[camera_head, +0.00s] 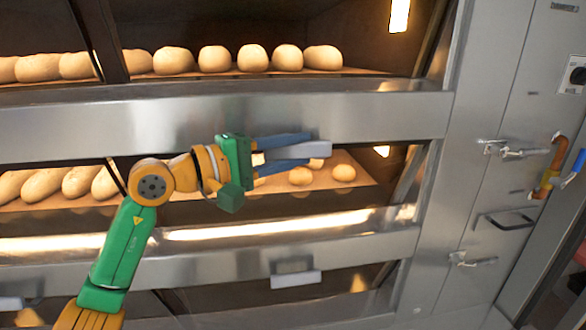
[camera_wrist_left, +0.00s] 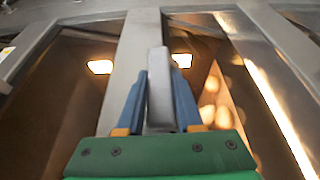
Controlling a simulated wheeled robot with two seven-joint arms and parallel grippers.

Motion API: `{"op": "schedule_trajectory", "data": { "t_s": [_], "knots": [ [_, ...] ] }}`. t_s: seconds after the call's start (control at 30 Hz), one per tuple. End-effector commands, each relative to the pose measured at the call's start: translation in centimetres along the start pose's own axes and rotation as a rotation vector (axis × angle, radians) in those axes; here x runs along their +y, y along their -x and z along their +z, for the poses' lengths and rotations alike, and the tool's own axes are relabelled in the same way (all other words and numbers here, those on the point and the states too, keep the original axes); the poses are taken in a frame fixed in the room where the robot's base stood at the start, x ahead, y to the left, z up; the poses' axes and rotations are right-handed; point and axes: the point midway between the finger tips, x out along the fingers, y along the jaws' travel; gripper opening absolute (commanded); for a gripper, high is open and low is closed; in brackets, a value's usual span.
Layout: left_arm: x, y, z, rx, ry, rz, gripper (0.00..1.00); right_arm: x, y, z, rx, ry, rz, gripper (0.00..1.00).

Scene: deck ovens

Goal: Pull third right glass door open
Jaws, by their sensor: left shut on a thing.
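My left gripper (camera_head: 308,151) reaches in from the left with its two blue fingers around a grey block-shaped door handle (camera_head: 312,149). In the left wrist view the same handle (camera_wrist_left: 160,95) stands between the fingers, which are shut on it. The handle sits at the steel band (camera_head: 370,115) between two oven decks. Round dough pieces (camera_head: 343,172) lie in the lit deck behind and below it. The glass itself is hard to make out, so I cannot tell how far this door stands open. My right gripper is not clearly visible.
Another grey handle (camera_head: 295,279) is on the band below. Loaves (camera_head: 214,59) lie in the upper deck. A steel side panel (camera_head: 485,220) with latches (camera_head: 515,152) stands at the right. An orange-and-blue piece (camera_head: 553,165) at the right edge is unclear.

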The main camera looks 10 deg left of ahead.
Motion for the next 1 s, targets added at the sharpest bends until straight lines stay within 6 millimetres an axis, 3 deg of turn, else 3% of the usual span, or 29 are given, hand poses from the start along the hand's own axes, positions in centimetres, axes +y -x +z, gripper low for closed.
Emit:
{"op": "schedule_trajectory", "data": {
  "t_s": [0.03, 0.4, 0.7, 1.0],
  "knots": [
    [-1.6, 0.0, 0.0, 0.000, -0.036, 0.014, 0.00, 0.0, -2.1, 0.2, 0.000, 0.000, 0.000, 0.50],
    [-3.2, 0.0, 0.1, -0.001, -0.345, 0.141, 0.00, -0.2, -7.7, 0.7, 0.000, 0.000, -0.001, 0.50],
    [-4.0, -0.1, -0.1, -0.003, -0.529, 0.217, 0.00, -0.3, -10.2, 0.9, 0.000, 0.000, -0.001, 0.50],
    [-4.2, -0.2, -0.3, -0.003, -0.621, 0.254, 0.00, -0.3, -11.2, 1.0, 0.000, -0.001, -0.002, 0.50]
  ]
}}
